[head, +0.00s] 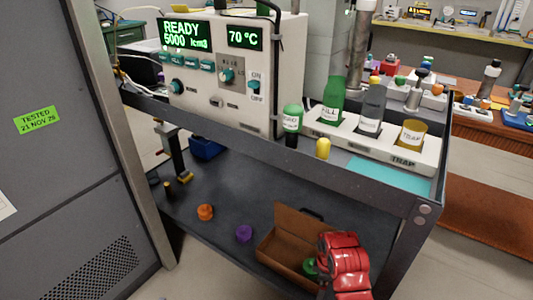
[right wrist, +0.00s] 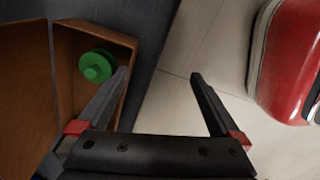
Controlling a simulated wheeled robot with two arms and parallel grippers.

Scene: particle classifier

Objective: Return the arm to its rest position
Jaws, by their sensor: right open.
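My right arm (head: 345,262) shows as red links at the lower right of the head view, in front of the open brown case (head: 283,226). Its fingers are hidden there. In the right wrist view my right gripper (right wrist: 160,76) is open with nothing between its fingers. Its left finger reaches over the edge of the brown case (right wrist: 68,40); its right finger is over the pale floor. A green knobbed piece (right wrist: 97,65) lies in the case, left of the left fingertip and apart from it. My left gripper is not in view.
The cart's dark lower shelf (head: 215,180) holds an orange piece (head: 205,212) and a purple piece (head: 243,233). The classifier box (head: 215,95) and a bottle rack (head: 425,150) stand above. A grey cabinet (head: 70,160) is left.

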